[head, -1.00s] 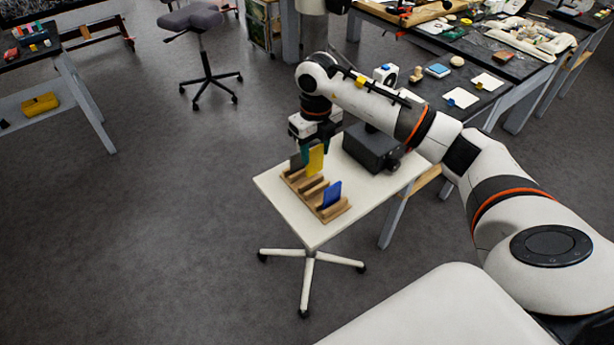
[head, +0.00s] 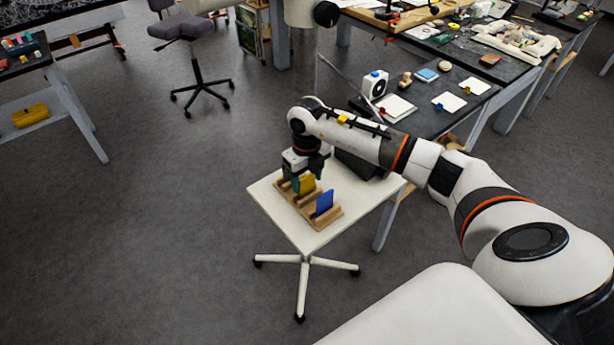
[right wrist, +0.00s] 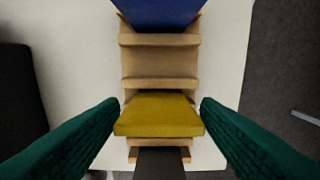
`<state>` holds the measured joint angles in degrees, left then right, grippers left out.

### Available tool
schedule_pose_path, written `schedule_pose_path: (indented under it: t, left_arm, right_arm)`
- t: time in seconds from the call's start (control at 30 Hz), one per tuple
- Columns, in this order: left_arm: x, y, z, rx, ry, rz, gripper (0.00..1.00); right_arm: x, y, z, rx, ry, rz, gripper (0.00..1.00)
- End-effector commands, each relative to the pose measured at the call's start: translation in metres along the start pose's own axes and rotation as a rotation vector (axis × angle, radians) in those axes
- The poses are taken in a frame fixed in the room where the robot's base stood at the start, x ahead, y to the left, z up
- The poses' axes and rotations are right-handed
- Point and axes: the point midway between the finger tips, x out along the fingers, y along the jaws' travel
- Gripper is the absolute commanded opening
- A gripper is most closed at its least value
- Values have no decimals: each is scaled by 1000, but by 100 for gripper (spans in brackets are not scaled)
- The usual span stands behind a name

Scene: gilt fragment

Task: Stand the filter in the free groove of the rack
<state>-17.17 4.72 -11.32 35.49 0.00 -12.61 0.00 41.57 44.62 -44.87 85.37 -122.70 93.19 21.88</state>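The yellow filter (head: 305,185) is upright between the green fingers of my right gripper (head: 305,178), low at the rack. In the right wrist view the filter (right wrist: 159,113) spans the gap between both fingertips (right wrist: 160,103), which sit at its side edges. The wooden rack (head: 331,218) stands on a small white table; it also shows in the right wrist view (right wrist: 160,60). A blue plate (head: 324,202) stands towards its near end and a dark plate (right wrist: 162,164) behind the yellow filter. The filter's lower edge is hidden, so its seating cannot be told. My left gripper is not in view.
The white table (head: 287,222) has bare top around the rack. A dark box (head: 356,165) stands close by, partly behind my right arm. A long dark workbench (head: 430,123) with several items lies beyond. The floor to the left is open.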

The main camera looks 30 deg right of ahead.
Motion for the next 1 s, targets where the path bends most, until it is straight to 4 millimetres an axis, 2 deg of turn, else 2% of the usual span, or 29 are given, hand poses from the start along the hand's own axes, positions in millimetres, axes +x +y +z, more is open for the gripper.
schedule_pose_path:
  t: [0.27,0.4,0.47,0.57,0.8,1.0]
  left_arm:
    - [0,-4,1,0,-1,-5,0]
    - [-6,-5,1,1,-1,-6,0]
    - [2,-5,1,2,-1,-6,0]
    - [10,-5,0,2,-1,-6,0]
    - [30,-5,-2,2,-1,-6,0]
    - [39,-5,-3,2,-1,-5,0]
  right_arm:
    - [0,0,0,0,0,0,66]
    - [-7,0,0,0,0,0,66]
    - [-10,0,-1,0,2,1,66]
    - [-26,0,-1,-2,6,1,66]
    - [-79,0,-1,0,7,1,66]
    - [-111,0,-1,0,3,0,66]
